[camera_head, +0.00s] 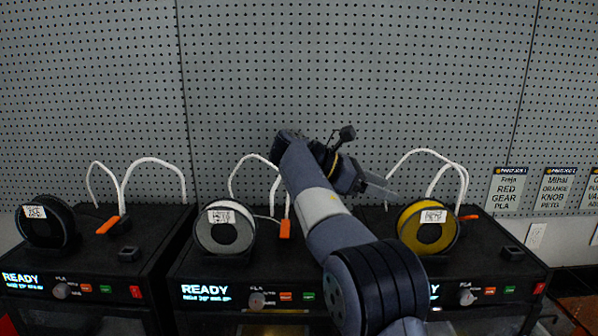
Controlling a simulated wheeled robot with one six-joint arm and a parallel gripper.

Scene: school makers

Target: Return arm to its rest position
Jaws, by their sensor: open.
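My arm rises from the bottom right of the middle and reaches up and left in front of the pegboard. My gripper (385,188) is at the upper end of the arm, above the printers, pointing right. Its slim pale fingers are apart, and I see nothing between them. It hangs over the gap between the middle printer and the right printer, left of the yellow spool (428,250). My arm hides part of the right printer's front and display.
Three black printers stand in a row: left (150,240), middle (190,262) and right (515,268). A black spool (45,237) and a white spool (208,236) sit on top, with curved white tubes. Paper labels (508,188) hang at right. The grey pegboard (90,80) is clear above.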

